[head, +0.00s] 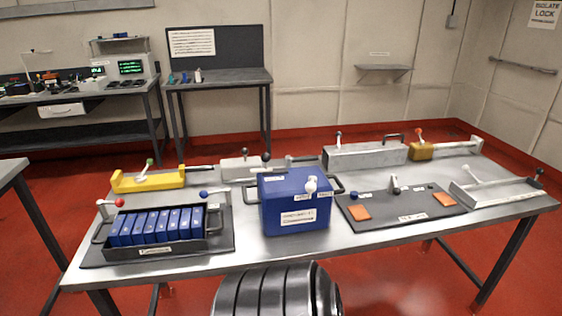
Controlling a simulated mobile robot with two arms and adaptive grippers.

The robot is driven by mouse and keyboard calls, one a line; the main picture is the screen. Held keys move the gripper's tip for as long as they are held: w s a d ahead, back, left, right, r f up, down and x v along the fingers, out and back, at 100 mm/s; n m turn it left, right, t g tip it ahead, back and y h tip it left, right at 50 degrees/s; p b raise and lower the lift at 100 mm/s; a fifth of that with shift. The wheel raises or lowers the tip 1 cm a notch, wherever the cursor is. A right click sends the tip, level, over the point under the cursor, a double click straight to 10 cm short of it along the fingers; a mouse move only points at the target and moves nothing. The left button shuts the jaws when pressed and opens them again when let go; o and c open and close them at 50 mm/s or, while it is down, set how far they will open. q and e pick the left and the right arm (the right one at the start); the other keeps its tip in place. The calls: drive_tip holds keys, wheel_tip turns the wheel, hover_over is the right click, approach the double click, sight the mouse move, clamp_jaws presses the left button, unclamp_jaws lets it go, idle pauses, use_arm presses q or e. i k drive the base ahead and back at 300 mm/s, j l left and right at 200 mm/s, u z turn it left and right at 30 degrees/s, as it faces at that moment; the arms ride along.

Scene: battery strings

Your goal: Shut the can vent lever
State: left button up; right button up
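A blue box-shaped can (280,203) stands upright near the front middle of the table, with dark side handles and a white label on its front. A small white lever (311,185) stands at the can's front top edge, right of its middle. Small white tags flank the lever, but their words are too small to read, so I cannot tell which position it is in. Neither of my grippers is in view, and nothing touches the can or lever.
Left of the can, a black tray (225,238) holds several blue cells. Right of it lies a dark mat (432,207) with orange pads (361,213). Behind are a yellow bracket (150,181) and a grey metal box (362,157). The table's front strip (365,243) is clear.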

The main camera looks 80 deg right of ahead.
sight(310, 187)
drive_tip(key=z, duration=2.95)
